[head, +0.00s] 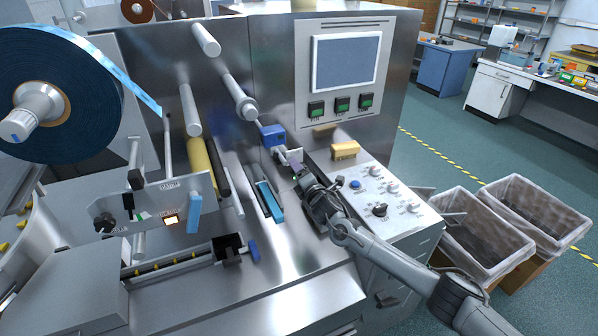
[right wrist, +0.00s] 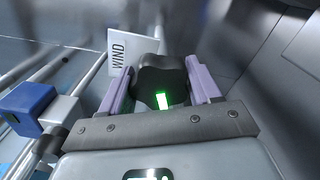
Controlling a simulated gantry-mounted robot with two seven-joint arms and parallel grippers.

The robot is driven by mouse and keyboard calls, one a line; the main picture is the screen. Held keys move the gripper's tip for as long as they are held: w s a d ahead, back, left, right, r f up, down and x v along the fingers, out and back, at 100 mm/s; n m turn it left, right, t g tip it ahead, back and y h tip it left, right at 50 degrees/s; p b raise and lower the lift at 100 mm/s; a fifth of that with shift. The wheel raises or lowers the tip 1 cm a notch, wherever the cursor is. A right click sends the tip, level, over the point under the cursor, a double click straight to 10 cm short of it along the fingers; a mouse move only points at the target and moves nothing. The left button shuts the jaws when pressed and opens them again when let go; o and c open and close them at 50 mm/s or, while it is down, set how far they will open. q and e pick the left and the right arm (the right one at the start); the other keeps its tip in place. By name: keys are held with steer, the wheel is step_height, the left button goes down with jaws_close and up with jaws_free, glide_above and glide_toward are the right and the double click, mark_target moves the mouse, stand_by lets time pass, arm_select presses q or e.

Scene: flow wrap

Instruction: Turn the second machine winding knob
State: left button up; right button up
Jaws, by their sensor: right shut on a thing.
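The winding knob (right wrist: 161,80) is black and lobed, with a bright green mark, in the right wrist view. A white label reading "WIND" (right wrist: 119,52) stands beside it. My right gripper (right wrist: 163,92) has its purple fingers on both sides of the knob, shut on it. In the head view my right gripper (head: 293,160) reaches in from the lower right, between the blue block (head: 272,136) and the sloped control panel (head: 407,222). The knob cannot be made out there. My left gripper is not in view.
A yellow block (head: 345,151) sits just right of my right gripper. The control panel holds several small knobs and a black knob (head: 380,210). A large blue film roll (head: 75,85) is at the left. Two lined bins (head: 480,232) stand on the floor at the right.

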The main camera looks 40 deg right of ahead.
steer(key=m, duration=0.3)
steer(key=shift+m+p, duration=0.3)
steer(key=shift+m, duration=0.1)
steer(key=m+p, duration=0.1)
steer(key=m, duration=0.3)
steer(key=shift+m, duration=0.3)
steer(key=m+p, duration=0.1)
steer(key=m, duration=0.4)
steer(key=shift+m, duration=1.3)
steer(key=o, duration=1)
steer(key=shift+o, duration=0.2)
